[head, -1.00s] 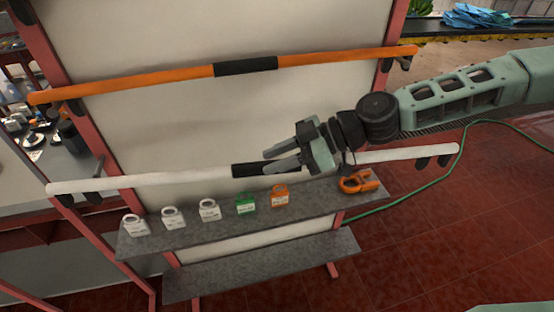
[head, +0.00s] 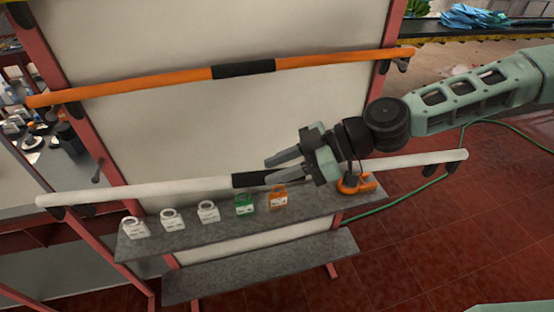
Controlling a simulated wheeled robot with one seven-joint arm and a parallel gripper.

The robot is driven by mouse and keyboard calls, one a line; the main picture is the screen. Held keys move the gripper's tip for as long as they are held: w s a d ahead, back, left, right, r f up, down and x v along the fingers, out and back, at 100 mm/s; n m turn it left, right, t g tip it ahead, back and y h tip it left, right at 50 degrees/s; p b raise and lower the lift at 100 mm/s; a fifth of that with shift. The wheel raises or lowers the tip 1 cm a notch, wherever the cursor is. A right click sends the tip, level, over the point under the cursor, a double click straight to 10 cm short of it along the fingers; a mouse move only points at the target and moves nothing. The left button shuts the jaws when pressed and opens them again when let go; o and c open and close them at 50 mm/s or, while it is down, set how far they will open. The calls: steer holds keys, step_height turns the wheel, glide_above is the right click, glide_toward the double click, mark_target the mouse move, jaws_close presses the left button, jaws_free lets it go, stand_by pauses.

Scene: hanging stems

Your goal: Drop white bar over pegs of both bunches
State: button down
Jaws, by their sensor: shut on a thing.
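The white bar (head: 140,192) is long and has a black grip (head: 250,179) at its middle. It slants across the front of the rack, its right end higher in the picture. Black lugs (head: 66,212) hang under its left end, and more (head: 438,168) under its right end. My gripper (head: 284,168) is shut on the bar near the grip; its fingers partly hide the contact. A dark peg (head: 97,172) on the left red post stands clear of the bar, above it in the picture. I cannot make out a matching right peg or any bunches.
An orange bar (head: 150,83) hangs higher on the rack's pale panel (head: 200,125). Below, a grey shelf (head: 180,240) holds several white, green and orange padlocks, with an orange clamp-like piece (head: 358,184) at its right. A green hose (head: 400,206) lies on the red floor.

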steer(key=s+d, duration=0.2)
steer(key=s, duration=0.5)
steer(key=shift+s+d, duration=0.2)
steer(key=shift+s, duration=0.1)
stand_by(0.3)
